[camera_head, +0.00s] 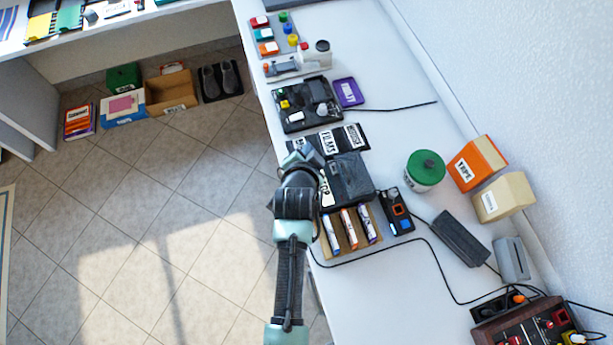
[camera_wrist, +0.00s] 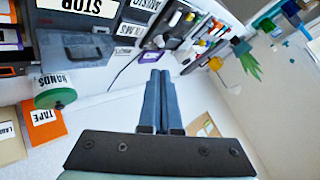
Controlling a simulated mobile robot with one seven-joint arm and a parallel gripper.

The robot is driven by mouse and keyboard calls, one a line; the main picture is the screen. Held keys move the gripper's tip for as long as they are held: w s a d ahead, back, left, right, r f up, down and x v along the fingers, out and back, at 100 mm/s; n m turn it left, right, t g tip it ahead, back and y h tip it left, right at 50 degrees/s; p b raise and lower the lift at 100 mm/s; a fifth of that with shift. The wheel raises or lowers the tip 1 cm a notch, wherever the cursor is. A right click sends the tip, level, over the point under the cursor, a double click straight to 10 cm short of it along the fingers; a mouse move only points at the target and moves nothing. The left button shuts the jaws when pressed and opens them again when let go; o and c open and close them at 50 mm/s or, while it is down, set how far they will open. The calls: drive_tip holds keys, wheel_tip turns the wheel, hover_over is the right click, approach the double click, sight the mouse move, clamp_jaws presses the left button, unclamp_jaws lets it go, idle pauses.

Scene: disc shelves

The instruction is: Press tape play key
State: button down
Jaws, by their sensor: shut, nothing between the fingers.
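The dark tape machine (camera_head: 350,180) lies on the white counter, with a white STOP label (camera_head: 326,191) at its left end. In the wrist view a dark grey body, likely this machine (camera_wrist: 82,48), shows at upper left, below the STOP label (camera_wrist: 88,6). I cannot make out a play key in either view. My gripper (camera_head: 303,153) is at the machine's left side, over the counter's edge; its fingertips are hard to see there. In the wrist view my gripper (camera_wrist: 160,76) has its two blue-grey fingers together and empty, apart from the machine in the picture.
Black cases labelled FILMS (camera_head: 329,143) lie just above the machine, and a box of tapes (camera_head: 350,230) just below. A dark handset (camera_head: 396,210), a green-lidded tub (camera_head: 425,167) and an orange TAPE box (camera_head: 478,162) stand to the right. A cable crosses the lower counter.

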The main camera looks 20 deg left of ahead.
drive_tip(key=shift+g, duration=0.5)
drive_tip(key=s+f, duration=0.2)
drive_tip(key=f, duration=0.1)
drive_tip(key=shift+s+f, duration=0.15)
drive_tip(key=shift+s, duration=0.2)
drive_tip(key=shift+f, duration=0.15)
wheel_tip(320, 180, down, 8)
drive_tip(key=b, duration=0.7)
drive_tip(key=shift+f+b, duration=0.25)
drive_tip(key=shift+b, duration=0.05)
idle(0.8)
drive_tip(key=shift+f+b, duration=0.3)
drive_tip(key=shift+f, duration=0.1)
drive_tip(key=shift+f+b, duration=0.4)
drive_tip(key=shift+f, duration=0.05)
idle(0.5)
drive_tip(key=shift+r, duration=0.1)
drive_tip(key=shift+r+p, duration=0.8)
drive_tip(key=shift+p, duration=0.05)
